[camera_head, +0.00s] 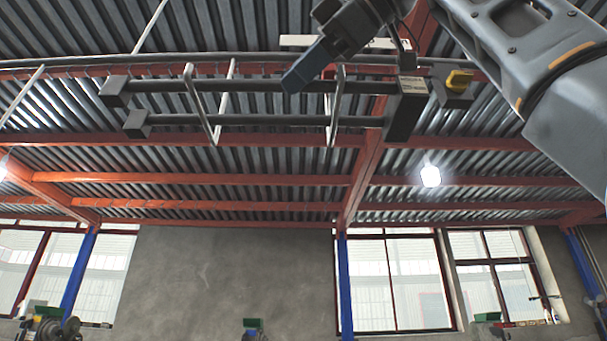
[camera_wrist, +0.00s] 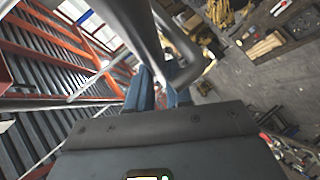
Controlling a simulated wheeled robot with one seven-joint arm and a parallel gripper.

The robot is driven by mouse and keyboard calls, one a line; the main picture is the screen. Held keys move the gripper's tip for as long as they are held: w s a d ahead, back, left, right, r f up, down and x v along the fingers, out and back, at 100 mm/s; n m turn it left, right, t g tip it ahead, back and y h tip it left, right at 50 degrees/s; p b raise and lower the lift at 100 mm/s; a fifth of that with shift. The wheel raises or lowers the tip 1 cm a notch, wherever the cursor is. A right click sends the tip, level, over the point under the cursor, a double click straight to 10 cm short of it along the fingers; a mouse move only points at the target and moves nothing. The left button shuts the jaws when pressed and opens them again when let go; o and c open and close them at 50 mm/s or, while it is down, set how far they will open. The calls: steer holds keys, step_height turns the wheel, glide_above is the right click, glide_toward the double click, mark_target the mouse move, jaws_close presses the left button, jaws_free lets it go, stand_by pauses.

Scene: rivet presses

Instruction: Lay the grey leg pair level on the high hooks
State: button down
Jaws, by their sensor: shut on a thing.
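The grey leg pair (camera_head: 250,121) is two dark parallel tubes with block feet at the left and a labelled end plate at the right. It looks nearly level, high under the roof in the head view. A pale hook (camera_head: 198,105) crosses both tubes at left of centre, and a second hook (camera_head: 335,105) crosses nearer the plate. I cannot tell whether the tubes bear on the hooks. My gripper (camera_head: 291,84), with blue fingers, is shut on the upper tube between the hooks. In the wrist view, my gripper (camera_wrist: 160,92) meets a thick grey tube (camera_wrist: 142,35).
A rail (camera_head: 90,62) runs above the tubes, with a box bearing a yellow knob (camera_head: 459,80) at the right. Red roof beams (camera_head: 200,179) lie behind. In the wrist view, the floor (camera_wrist: 235,90) is far below, with tools and yellow parts.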

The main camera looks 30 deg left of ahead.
stand_by(0.3)
steer(key=c, duration=0.9)
jaws_free()
steer(key=shift+f, duration=0.1)
steer(key=shift+c, duration=0.2)
steer(key=shift+d, duration=0.1)
steer(key=b+v, duration=0.1)
steer(key=v, duration=0.6)
steer(key=shift+d, duration=0.35)
